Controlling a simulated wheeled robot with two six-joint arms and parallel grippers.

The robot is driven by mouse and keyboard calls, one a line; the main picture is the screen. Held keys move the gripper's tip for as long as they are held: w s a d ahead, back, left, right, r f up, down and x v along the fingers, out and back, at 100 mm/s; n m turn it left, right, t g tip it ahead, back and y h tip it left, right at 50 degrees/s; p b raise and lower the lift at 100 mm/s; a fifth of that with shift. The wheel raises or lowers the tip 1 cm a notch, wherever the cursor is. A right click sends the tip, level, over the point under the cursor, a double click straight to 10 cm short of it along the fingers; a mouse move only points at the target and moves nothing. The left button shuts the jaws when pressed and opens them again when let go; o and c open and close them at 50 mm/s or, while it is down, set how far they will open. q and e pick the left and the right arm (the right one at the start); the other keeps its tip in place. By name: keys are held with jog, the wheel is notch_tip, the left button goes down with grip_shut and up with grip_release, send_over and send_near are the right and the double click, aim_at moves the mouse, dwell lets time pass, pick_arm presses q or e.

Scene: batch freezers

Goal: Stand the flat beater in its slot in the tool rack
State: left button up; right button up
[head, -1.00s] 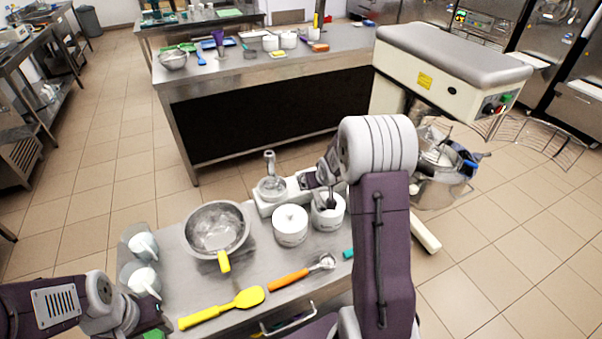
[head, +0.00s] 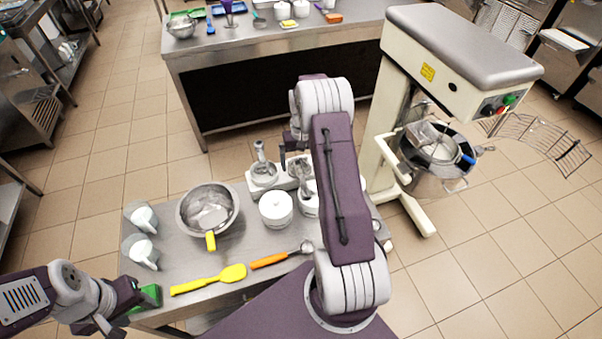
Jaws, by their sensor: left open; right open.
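The white tool rack (head: 284,184) lies at the back edge of the steel table. A metal mixing tool (head: 261,170) stands upright at its left end. A second grey metal tool (head: 303,177), apparently the flat beater, stands upright towards the rack's right part. I cannot tell whether it is fully in a slot, as the pots and my arm hide its lower part. My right gripper (head: 290,158) is open and empty, above the rack between the two tools. My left gripper (head: 124,305) is open at the table's front left, beside a green object (head: 149,296).
White pots (head: 276,211) stand right in front of the rack. A steel bowl (head: 208,208), two white jugs (head: 143,252), a yellow spatula (head: 210,279) and an orange-handled scoop (head: 270,260) are on the table. The mixer (head: 450,60) and its bowl (head: 435,180) stand to the right.

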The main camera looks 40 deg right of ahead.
aim_at(301, 172)
jog(key=f, duration=0.2)
jog(key=f+p, duration=0.1)
jog(key=f, duration=0.1)
jog(key=shift+a, duration=0.35)
jog(key=shift+w+f, duration=0.15)
jog(key=shift+f, duration=0.2)
jog(key=shift+d, duration=0.15)
jog(key=c, duration=1.7)
jog(key=shift+r, duration=0.65)
jog(key=shift+c, duration=0.2)
notch_tip(301, 172, up, 3)
jog(key=shift+f+b, duration=0.1)
jog(key=shift+b, duration=0.55)
jog(key=s+r+b, duration=0.1)
jog(key=s+r, duration=0.2)
jog(key=s, duration=0.3)
jog(key=s+d+r+b, duration=0.1)
jog(key=s+r, duration=0.3)
jog(key=s, duration=0.1)
jog(key=shift+s+d, duration=0.2)
jog(key=shift+s, duration=0.15)
